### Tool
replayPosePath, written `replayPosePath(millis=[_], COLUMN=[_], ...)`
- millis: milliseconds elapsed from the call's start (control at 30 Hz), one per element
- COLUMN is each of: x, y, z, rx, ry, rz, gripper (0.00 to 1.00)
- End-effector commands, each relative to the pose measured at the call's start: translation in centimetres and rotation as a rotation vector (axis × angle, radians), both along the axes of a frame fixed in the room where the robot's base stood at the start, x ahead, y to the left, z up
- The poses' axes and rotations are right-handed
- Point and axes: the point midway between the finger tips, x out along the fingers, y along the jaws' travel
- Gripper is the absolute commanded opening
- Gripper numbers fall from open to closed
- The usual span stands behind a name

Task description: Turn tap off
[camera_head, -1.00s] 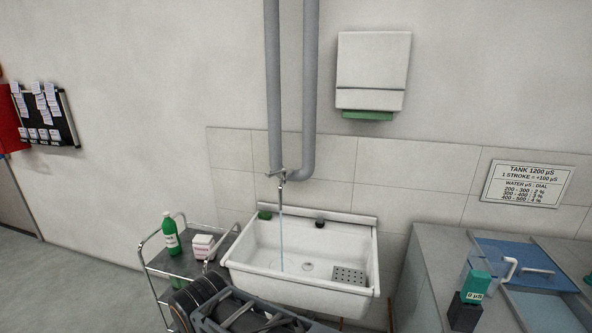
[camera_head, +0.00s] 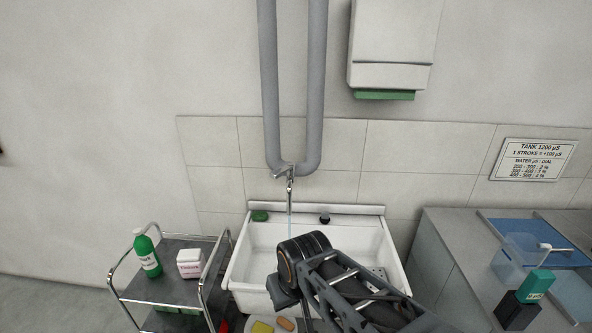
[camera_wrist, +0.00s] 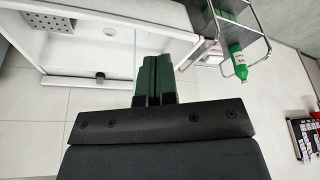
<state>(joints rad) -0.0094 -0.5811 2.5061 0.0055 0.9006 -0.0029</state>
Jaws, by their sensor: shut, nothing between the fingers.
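The metal tap (camera_head: 287,173) sits on the wall below two grey pipes, above the white sink (camera_head: 250,262). A thin water stream (camera_head: 290,228) runs down from its spout. In the wrist view the stream (camera_wrist: 136,42) shows just left of my gripper (camera_wrist: 152,60). Its dark green fingers are together with nothing between them. In the head view my arm reaches up in front of the sink, below the tap and apart from it; the fingertips cannot be made out there. The tap is not visible in the wrist view.
A metal trolley (camera_head: 172,300) with a green bottle (camera_head: 146,254) and a white box (camera_head: 190,263) stands left of the sink. A grey counter (camera_head: 445,245) stands right. A towel dispenser (camera_head: 395,45) hangs above right. The wall around the tap is clear.

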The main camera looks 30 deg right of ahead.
Motion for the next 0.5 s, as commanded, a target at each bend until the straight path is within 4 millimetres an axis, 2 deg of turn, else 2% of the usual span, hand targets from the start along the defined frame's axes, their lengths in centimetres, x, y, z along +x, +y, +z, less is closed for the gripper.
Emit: replayPosePath(millis=[167, 267, 367, 500], x=[0.0, 0.7, 3.2, 8.9], y=[0.0, -0.2, -1.4, -4.3], z=[0.0, 0.7, 2.9, 7.5], rx=[0.0, 0.026, 0.117, 0.336], ry=[0.0, -0.001, -0.005, -0.034], rz=[0.0, -0.04, -0.17, -0.446], gripper=[0.0, 0.0, 0.0, 0.0])
